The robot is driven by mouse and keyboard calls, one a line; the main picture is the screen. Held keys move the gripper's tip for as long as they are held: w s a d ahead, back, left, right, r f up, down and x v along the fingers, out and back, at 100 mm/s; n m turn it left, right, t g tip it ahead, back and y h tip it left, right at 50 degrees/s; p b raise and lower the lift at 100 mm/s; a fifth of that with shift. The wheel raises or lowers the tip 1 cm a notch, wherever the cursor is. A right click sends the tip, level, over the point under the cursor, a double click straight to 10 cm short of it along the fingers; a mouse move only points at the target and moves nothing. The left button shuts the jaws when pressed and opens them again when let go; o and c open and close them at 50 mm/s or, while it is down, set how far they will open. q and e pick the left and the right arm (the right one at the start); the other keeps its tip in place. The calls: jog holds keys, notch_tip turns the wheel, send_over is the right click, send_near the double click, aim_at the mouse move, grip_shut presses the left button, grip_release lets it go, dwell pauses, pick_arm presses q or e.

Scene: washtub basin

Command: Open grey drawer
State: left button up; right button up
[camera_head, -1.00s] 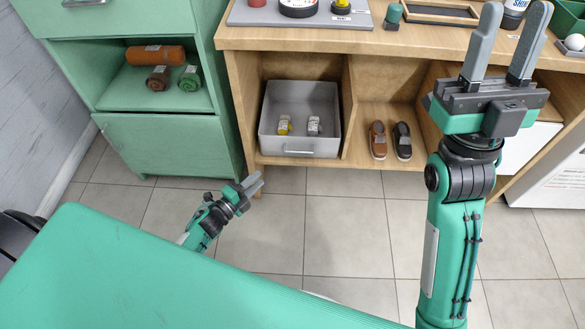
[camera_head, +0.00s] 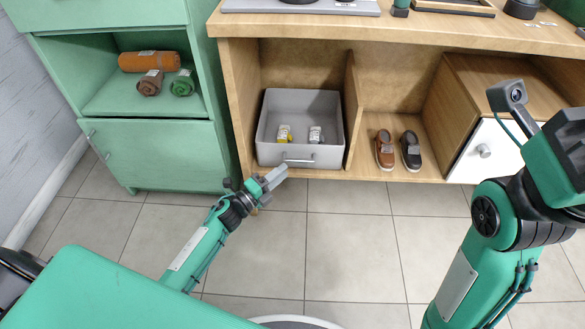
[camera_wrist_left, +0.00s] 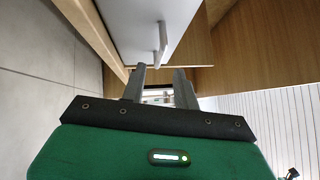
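The grey drawer (camera_head: 272,153) is an open-topped box in the left bay of the wooden cabinet, with a yellow-marked bottle and a grey bottle inside. Its handle (camera_head: 298,160) is a small bar on the front face. My left gripper (camera_head: 277,176) is just below and left of the handle. In the left wrist view, the left gripper (camera_wrist_left: 159,76) has its fingers apart with nothing between them. The handle (camera_wrist_left: 161,42) appears just beyond the fingertips, on the pale drawer face. My right arm is at the right edge, its fingers out of frame.
A green cabinet (camera_head: 155,155) stands left of the wooden cabinet. A brown shoe (camera_head: 384,150) and a dark shoe (camera_head: 410,151) sit in the middle bay. A white drawer (camera_head: 484,150) is on the right. The tiled floor (camera_head: 345,235) in front is clear.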

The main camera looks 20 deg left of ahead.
pick_arm(q)
jog(key=shift+b+x, duration=0.7)
jog(key=shift+x, duration=1.95)
grip_shut()
